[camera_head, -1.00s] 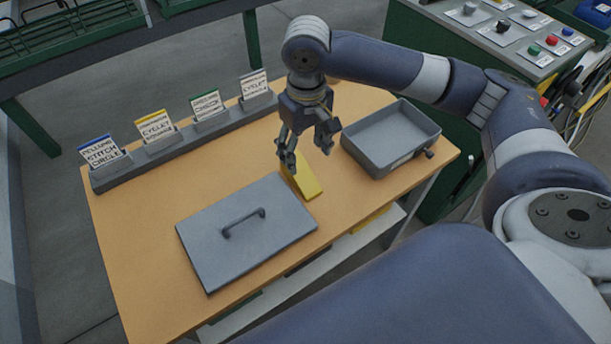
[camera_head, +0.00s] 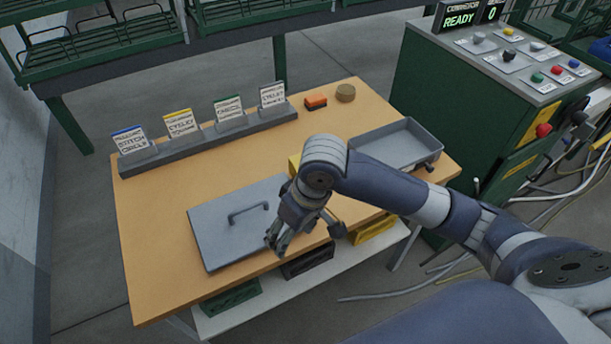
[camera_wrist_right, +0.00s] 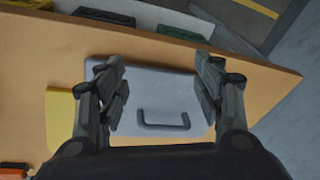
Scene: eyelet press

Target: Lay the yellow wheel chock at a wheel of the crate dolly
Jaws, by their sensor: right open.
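The yellow wheel chock lies on the wooden table, mostly hidden behind my right arm in the head view, with a small part showing (camera_head: 294,163). In the right wrist view the chock (camera_wrist_right: 61,125) lies left of the gripper, beside the grey lid. My right gripper (camera_head: 304,236) is open and empty, over the front part of the table near the lid's right end. In the wrist view its fingers (camera_wrist_right: 163,75) stand apart above the lid, clear of the chock. My left gripper is out of view.
A grey lid with a handle (camera_head: 215,232) lies on the table (camera_head: 150,275). A grey tray (camera_head: 437,152) stands at the right. A card rack (camera_head: 205,138), an orange block (camera_head: 316,103) and a round tan item (camera_head: 345,92) are at the back. Crates sit on the shelf below.

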